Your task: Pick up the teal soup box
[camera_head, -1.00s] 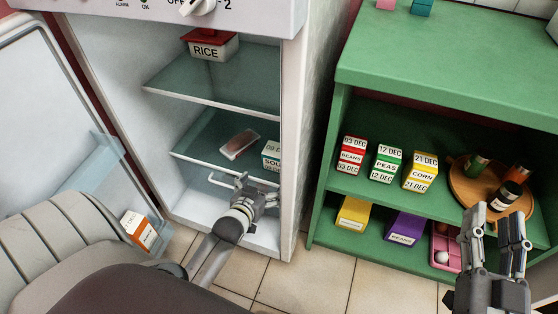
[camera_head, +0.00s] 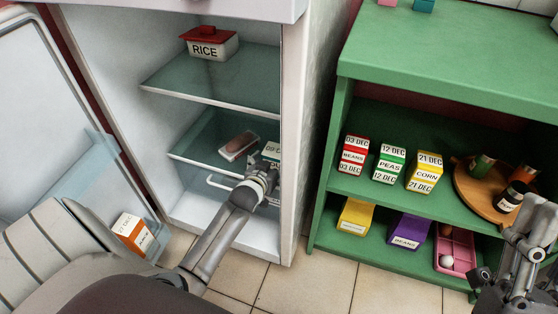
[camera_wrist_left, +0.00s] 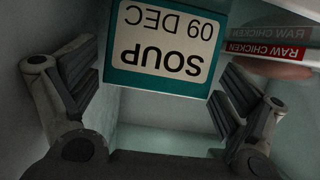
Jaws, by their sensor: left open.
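The teal soup box (camera_head: 272,150) stands on the fridge's middle glass shelf at the right, partly hidden behind my left gripper (camera_head: 265,172). In the left wrist view the soup box (camera_wrist_left: 165,45) appears upside down, its label reading SOUP and 09 DEC. My left gripper (camera_wrist_left: 155,88) is open, with one finger on each side of the box's near end; I cannot tell whether they touch it. My right gripper (camera_head: 528,240) is at the lower right, in front of the green shelf; its finger gap is unclear.
A raw chicken pack (camera_head: 239,146) lies just left of the soup box and shows close to one finger in the wrist view (camera_wrist_left: 270,48). The rice container (camera_head: 209,44) sits on the upper shelf (camera_head: 215,85). The open fridge door holds an orange-and-white box (camera_head: 134,233).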

